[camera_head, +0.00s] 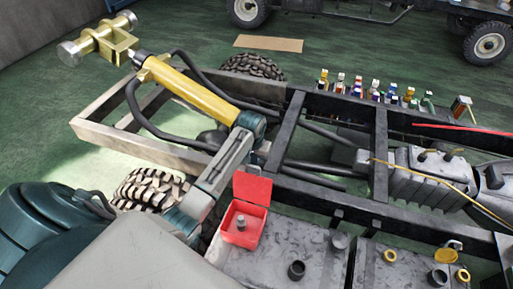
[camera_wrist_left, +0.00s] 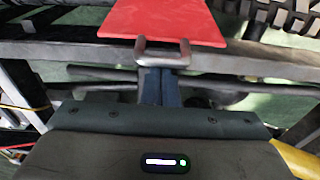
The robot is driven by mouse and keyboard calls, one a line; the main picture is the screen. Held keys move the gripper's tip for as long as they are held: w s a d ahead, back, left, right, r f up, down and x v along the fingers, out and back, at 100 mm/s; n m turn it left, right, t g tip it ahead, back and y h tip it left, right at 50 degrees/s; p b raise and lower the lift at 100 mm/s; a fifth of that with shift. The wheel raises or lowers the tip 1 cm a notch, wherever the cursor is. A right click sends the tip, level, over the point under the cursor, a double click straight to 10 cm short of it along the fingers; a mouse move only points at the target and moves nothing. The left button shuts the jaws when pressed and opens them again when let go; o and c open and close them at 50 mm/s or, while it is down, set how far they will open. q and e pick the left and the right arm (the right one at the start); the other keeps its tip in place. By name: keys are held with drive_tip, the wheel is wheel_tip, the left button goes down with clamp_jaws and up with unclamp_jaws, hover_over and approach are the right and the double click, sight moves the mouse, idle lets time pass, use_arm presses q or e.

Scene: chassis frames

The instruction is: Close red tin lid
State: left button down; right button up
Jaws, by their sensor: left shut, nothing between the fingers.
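The red tin (camera_head: 228,235) sits on a grey box top beside the chassis frame, with a small grey piece inside it. Its red lid (camera_head: 252,188) is open and stands up at the tin's far edge. The lid also shows as a flat red panel at the top of the left wrist view (camera_wrist_left: 163,18). My left gripper (camera_head: 260,162) is just behind the lid, partly hidden. In the left wrist view its shut, empty fingers (camera_wrist_left: 163,45) overlap the lid's edge; I cannot tell whether they touch it. My right gripper is not in view.
Dark chassis rails (camera_head: 330,197) run beside the tin. A grey box (camera_head: 310,250) with dark caps lies to its right. Several small coloured bottles (camera_head: 375,90) stand farther back.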

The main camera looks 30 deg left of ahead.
use_arm(q)
drive_tip(key=shift+s+d+r+p, duration=0.15)
drive_tip(key=shift+s+p, duration=0.05)
drive_tip(key=shift+s, duration=0.3)
drive_tip(key=shift+s+d+r+p, duration=0.1)
drive_tip(key=shift+s+r+p, duration=0.1)
drive_tip(key=shift+s, duration=0.3)
drive_tip(key=shift+f, duration=0.1)
drive_tip(key=shift+w, duration=0.1)
